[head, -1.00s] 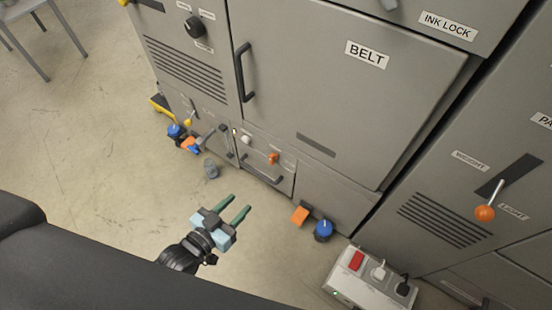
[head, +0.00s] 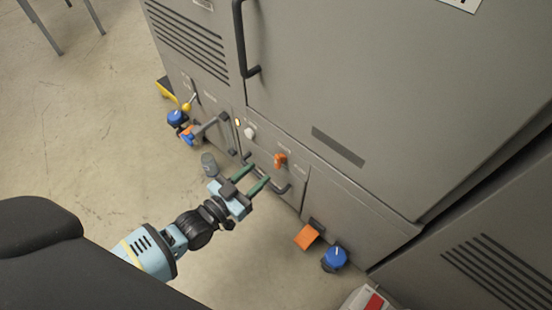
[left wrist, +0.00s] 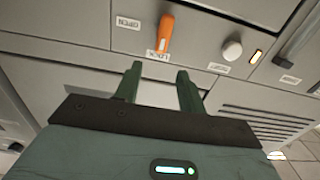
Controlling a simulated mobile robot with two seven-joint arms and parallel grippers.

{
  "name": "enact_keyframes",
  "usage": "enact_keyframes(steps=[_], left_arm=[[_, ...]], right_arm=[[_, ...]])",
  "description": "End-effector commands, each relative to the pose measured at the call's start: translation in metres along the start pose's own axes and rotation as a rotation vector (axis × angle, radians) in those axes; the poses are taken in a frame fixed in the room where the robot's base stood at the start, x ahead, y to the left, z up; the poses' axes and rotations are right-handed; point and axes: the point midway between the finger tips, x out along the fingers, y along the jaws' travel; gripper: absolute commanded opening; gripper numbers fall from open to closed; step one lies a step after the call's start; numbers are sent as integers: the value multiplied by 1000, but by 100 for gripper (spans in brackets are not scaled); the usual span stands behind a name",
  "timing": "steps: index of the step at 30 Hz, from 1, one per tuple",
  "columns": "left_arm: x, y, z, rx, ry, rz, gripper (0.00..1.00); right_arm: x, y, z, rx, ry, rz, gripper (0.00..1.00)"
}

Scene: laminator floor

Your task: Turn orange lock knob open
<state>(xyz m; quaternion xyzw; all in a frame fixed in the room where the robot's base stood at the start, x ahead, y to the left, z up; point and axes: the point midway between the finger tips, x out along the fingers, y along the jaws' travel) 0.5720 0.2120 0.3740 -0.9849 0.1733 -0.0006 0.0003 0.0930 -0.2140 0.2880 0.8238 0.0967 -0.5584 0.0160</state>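My right gripper is not in view.
A white knob (head: 249,132) and a lit indicator sit left of the orange knob.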

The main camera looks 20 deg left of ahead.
Motion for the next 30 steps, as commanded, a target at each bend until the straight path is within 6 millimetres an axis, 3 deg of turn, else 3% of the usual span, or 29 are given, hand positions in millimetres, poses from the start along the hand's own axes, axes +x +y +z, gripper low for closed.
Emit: enact_keyframes(steps=[18,29,30], left_arm=[[72,0,2,-2,-1,0,40],[77,0,0,-1,-1,0,40],[77,0,0,-1,-1,0,36]], right_arm=[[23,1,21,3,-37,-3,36],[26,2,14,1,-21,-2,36],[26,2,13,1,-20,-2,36]])
